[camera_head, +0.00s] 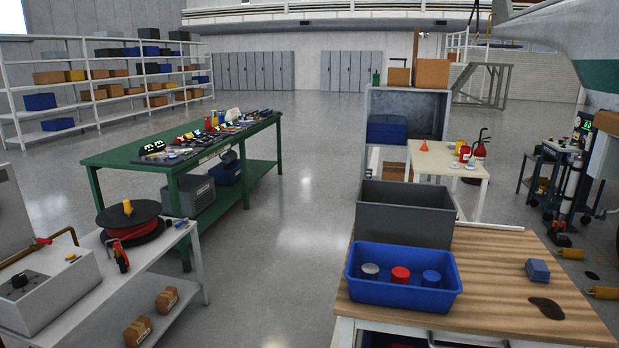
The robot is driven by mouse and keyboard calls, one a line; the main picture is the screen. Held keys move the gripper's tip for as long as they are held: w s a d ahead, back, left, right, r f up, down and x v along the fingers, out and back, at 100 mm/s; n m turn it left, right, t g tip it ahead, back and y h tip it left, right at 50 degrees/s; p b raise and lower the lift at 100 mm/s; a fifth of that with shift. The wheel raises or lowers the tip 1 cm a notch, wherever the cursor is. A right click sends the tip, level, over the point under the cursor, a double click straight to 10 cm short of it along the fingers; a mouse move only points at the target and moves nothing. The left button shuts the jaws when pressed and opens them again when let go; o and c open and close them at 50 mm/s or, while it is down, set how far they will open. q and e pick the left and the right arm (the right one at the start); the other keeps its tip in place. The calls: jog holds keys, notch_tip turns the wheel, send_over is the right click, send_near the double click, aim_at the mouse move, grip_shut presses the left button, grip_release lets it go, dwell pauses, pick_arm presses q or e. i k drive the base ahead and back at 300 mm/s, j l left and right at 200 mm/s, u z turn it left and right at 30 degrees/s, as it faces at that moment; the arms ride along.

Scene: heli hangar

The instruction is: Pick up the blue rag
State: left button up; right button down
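A small folded blue cloth, which looks like the blue rag (537,270), lies on the right part of the wooden-topped workbench (490,296). It is apart from the other things on the bench, just behind a dark stain (547,308). Nothing covers it. Neither my left nor my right gripper shows in the head view.
On the same bench, left of the rag, stand a blue tray (364,289) holding three cans and a large grey bin (405,211). A white cart with a cable reel (130,222) is at left. Open floor (270,260) lies between cart and bench.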

aim_at(536, 270)
jog(key=z, duration=1.3)
